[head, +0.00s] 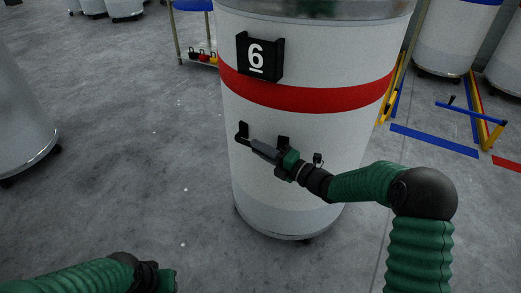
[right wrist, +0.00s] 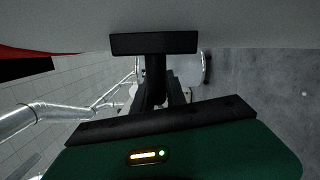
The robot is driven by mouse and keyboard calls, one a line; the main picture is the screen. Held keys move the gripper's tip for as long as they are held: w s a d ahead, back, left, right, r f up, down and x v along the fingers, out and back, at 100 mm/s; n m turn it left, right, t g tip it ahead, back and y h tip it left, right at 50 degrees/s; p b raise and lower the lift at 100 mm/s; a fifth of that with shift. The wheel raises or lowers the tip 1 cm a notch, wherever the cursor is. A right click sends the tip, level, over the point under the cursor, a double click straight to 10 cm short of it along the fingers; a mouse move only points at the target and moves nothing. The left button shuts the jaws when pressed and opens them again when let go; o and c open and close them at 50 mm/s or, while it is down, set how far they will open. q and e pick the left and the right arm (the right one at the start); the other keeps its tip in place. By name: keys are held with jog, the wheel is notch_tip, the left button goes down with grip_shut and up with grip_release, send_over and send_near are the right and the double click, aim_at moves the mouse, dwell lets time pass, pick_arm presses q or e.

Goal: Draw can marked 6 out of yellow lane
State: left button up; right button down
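The can marked 6 (head: 285,185) is a large white drum with a red band and a black number plate (head: 259,57). It stands upright on small casters in the head view's middle. Black brackets of a handle (head: 242,132) are on its front below the band. My right gripper (head: 264,150) is at this handle, its fingers close together beside the brackets. A black bar (right wrist: 153,43) shows ahead of the gripper in the right wrist view; whether the fingers clasp anything is unclear. My left gripper (head: 165,278) is at the bottom edge, away from the can, fingers not clear.
A yellow and blue frame (head: 470,110) and a blue floor stripe (head: 435,140) lie right of the can. Another can (head: 20,110) stands at the left edge, others behind. A blue-topped trolley (head: 193,30) is behind. Grey floor in front and left is clear.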

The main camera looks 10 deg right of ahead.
jog(key=c, duration=1.3)
grip_release()
jog(key=shift+w+d+f, duration=0.1)
jog(key=shift+f, duration=0.1)
jog(key=shift+r, duration=0.1)
jog(key=shift+s+d, duration=0.15)
jog(key=shift+s, duration=0.05)
jog(key=p+v, duration=0.5)
jog(key=v, duration=1.1)
jog(key=shift+s+d, duration=0.15)
jog(key=shift+d, duration=0.05)
